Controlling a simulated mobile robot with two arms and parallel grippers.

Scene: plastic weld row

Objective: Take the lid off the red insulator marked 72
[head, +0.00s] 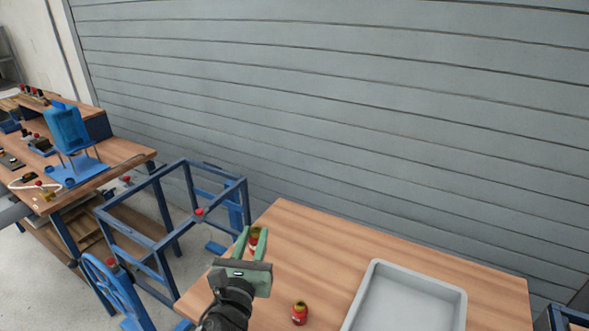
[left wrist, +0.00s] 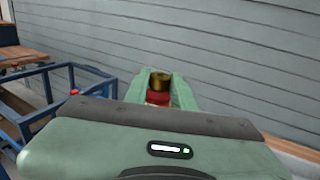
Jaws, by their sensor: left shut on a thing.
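My left gripper (head: 253,234) is shut on a red insulator (head: 254,241) with a brass-coloured top, above the left part of the wooden table. The left wrist view shows its red body (left wrist: 157,98) between the green fingers, with the brass-coloured top (left wrist: 160,79) beyond it. No number can be read on it, and the fingers hide its sides. A second red insulator (head: 299,314) stands upright on the table at the front, to the right of my gripper. Its marking is too small to read. My right gripper is not in view.
A grey tray (head: 374,290) lies on the right of the wooden table (head: 325,255). A blue metal frame (head: 150,238) stands left of the table. A grey slatted wall runs behind.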

